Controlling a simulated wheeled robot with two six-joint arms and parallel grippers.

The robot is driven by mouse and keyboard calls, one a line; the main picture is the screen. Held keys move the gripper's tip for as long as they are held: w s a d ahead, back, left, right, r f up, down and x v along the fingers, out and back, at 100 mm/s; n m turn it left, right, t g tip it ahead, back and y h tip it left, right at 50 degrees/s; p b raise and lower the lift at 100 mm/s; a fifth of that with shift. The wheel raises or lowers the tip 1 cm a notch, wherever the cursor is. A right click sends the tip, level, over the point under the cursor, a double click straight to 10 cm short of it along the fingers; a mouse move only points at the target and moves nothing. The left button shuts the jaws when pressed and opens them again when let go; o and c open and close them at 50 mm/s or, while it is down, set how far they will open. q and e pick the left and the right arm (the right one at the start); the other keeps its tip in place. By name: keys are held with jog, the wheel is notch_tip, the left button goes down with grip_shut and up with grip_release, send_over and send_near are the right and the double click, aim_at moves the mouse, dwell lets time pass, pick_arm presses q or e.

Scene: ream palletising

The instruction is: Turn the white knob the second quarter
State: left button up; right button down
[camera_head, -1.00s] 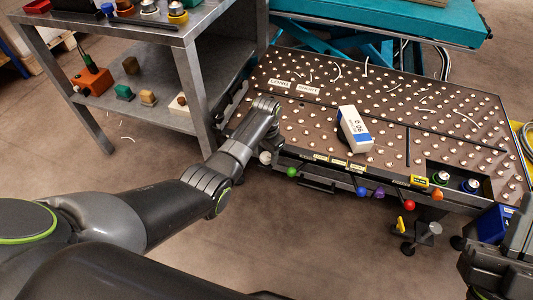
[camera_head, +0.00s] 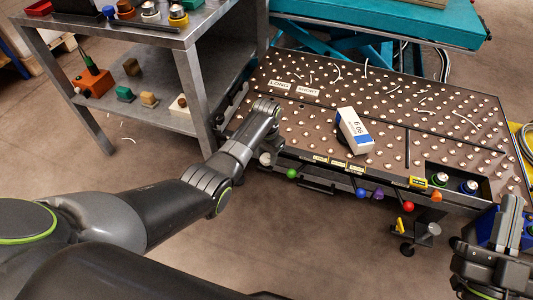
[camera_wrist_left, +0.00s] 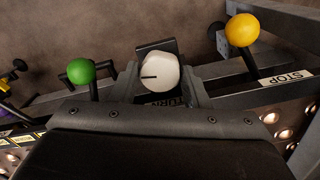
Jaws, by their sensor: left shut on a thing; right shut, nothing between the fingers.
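The white knob (camera_wrist_left: 160,72) is in the middle of the left wrist view, with a dark line on its face pointing left. My left gripper (camera_wrist_left: 162,88) is shut on it, one finger on each side. A label reading TURN is partly hidden beneath the knob. In the head view the white knob (camera_head: 265,158) shows at the front left edge of the ball table, beside my left wrist. My right gripper (camera_head: 490,262) is at the lower right of the head view, away from the knob, shut and empty.
A green knob (camera_wrist_left: 81,71) and a yellow knob (camera_wrist_left: 242,30) flank the white one. Blue (camera_head: 361,193), purple (camera_head: 377,194) and red (camera_head: 409,206) knobs line the front edge. A white and blue ream (camera_head: 354,131) lies on the ball table (camera_head: 300,110). A steel shelf (camera_head: 190,95) stands at left.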

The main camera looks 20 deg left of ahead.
pick_arm(q)
jog(key=shift+r+n+p, duration=0.15)
jog(key=shift+n+p, duration=1.1)
jog(key=shift+n, duration=0.15)
pick_arm(e)
notch_tip(320, 180, down, 16)
jog(key=m+g, duration=0.2)
jog(key=g, duration=0.9)
pick_arm(q)
jog(key=shift+n+p, duration=0.5)
jog(key=shift+n, duration=0.3)
jog(key=n+p, duration=0.1)
jog(key=n, duration=0.1)
jog(key=shift+n, duration=0.3)
jog(key=shift+n+p, duration=0.4)
jog(key=shift+n, duration=0.9)
pick_arm(e)
jog(key=s+a+f+g+y, duration=0.2)
jog(key=s+f+g, duration=0.7)
jog(key=s, duration=0.3)
jog(key=shift+s+a+f, duration=0.15)
jog(key=shift+s+f, duration=0.15)
jog(key=shift+f, duration=0.6)
pick_arm(q)
jog(key=o, duration=0.7)
